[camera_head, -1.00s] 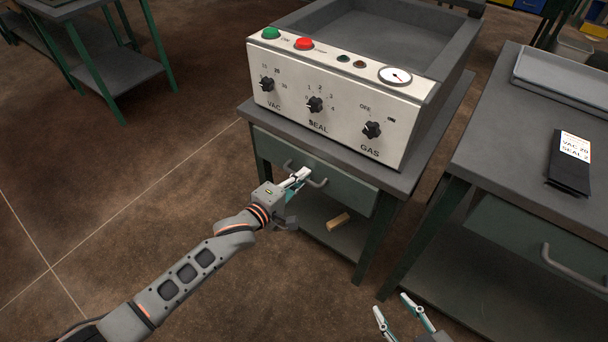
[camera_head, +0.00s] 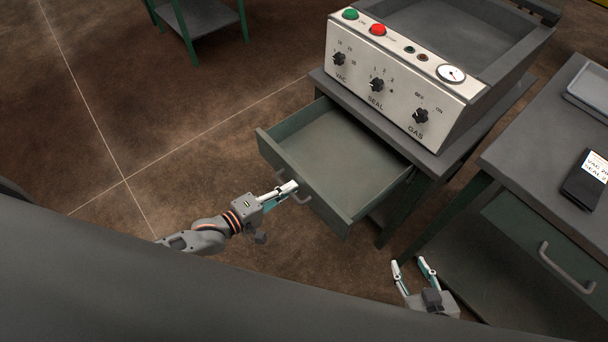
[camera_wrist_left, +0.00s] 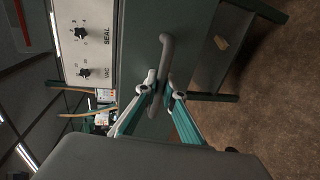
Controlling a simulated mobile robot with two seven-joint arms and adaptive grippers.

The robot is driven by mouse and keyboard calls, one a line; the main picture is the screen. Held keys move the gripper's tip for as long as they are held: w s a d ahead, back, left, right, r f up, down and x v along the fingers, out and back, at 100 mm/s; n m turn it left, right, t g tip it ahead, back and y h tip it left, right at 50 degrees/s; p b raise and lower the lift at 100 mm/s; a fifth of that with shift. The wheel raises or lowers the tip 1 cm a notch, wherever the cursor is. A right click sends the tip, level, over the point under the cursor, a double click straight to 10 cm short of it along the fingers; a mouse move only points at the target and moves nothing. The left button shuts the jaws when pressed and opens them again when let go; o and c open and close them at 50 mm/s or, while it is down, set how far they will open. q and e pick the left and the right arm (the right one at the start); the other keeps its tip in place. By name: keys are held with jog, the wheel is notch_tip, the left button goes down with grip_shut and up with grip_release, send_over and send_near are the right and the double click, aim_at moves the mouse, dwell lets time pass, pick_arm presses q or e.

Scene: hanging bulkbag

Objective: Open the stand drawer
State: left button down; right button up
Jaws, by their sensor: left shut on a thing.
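The stand drawer (camera_head: 335,150) is grey-green and slid well out of the stand under the sealing machine; its inside looks empty. Its grey bar handle (camera_head: 305,196) is on the front face. My left gripper (camera_head: 288,189) is shut on this handle. In the left wrist view the two fingertips (camera_wrist_left: 160,88) close around the handle bar (camera_wrist_left: 166,62), which runs up past them. My right gripper (camera_head: 412,264) is open and empty, low in the head view, between the stand and the right-hand table.
The sealing machine (camera_head: 400,85) with knobs and buttons sits on the stand. The right-hand table (camera_head: 530,150) carries a tray (camera_head: 590,90) and a dark labelled pouch (camera_head: 588,185); its own drawer (camera_head: 545,240) is shut. Bare floor lies left of the drawer.

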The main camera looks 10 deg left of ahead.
pick_arm(q)
jog(key=shift+v, duration=1)
jog(key=shift+a+f, duration=0.1)
jog(key=shift+f, duration=0.05)
jog(key=c, duration=2.4)
grip_release()
jog(key=v, duration=1.2)
